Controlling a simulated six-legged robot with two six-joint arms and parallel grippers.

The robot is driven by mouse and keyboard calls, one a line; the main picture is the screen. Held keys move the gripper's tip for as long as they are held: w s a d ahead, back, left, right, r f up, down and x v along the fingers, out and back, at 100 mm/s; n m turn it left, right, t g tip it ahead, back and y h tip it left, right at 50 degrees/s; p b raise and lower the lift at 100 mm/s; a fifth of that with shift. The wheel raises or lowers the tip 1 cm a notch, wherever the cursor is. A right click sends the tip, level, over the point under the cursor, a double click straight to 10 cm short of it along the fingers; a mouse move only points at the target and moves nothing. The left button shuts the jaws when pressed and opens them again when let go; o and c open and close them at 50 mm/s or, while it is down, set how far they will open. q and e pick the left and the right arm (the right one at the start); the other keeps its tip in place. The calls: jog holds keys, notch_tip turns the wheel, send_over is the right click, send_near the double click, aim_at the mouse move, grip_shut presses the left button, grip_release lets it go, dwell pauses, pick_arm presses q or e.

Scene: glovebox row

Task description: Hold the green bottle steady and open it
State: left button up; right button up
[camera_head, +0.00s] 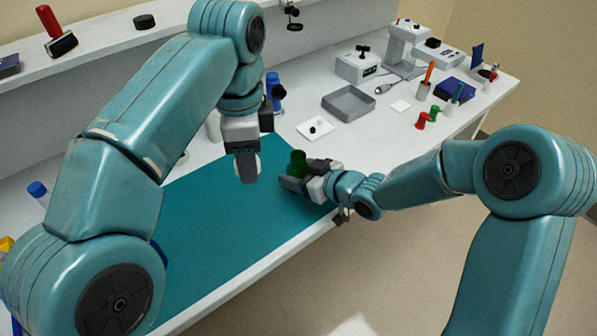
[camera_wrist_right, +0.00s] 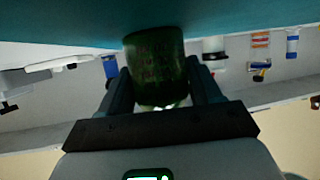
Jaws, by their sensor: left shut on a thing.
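The green bottle (camera_head: 298,160) is upright near the front edge of the teal mat, and no cap shows on its top. It also shows in the right wrist view (camera_wrist_right: 157,65), with faint markings on its side. My right gripper (camera_head: 292,182) is shut around the bottle, one finger on each side (camera_wrist_right: 160,90). I cannot tell whether the bottle's base touches the mat. My left gripper (camera_head: 245,168) points down, to the left of the bottle and apart from it. It is shut on a white round piece that looks like a cap (camera_head: 256,166).
The teal mat (camera_head: 220,235) is bare to the left of the bottle. Red and green pieces (camera_head: 422,120) and tools stand at the right. The bench's front edge is close to my right gripper.

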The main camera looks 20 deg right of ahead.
pick_arm(q)
jog(key=shift+w, duration=0.1)
pick_arm(e)
jog(key=o, duration=0.4)
jog(key=shift+w, duration=0.1)
jog(key=shift+c, duration=0.2)
pick_arm(q)
jog(key=shift+r+p, duration=0.25)
jog(key=shift+p, duration=0.05)
pick_arm(e)
jog(key=shift+r, duration=0.25)
pick_arm(q)
jog(key=shift+r+p, duration=0.45)
jog(key=shift+p, duration=0.05)
pick_arm(e)
jog(key=v, duration=1.1)
jog(key=shift+d, duration=0.1)
jog(key=shift+s+d+r, duration=0.1)
jog(key=shift+s+d, duration=0.05)
jog(key=shift+s, duration=0.4)
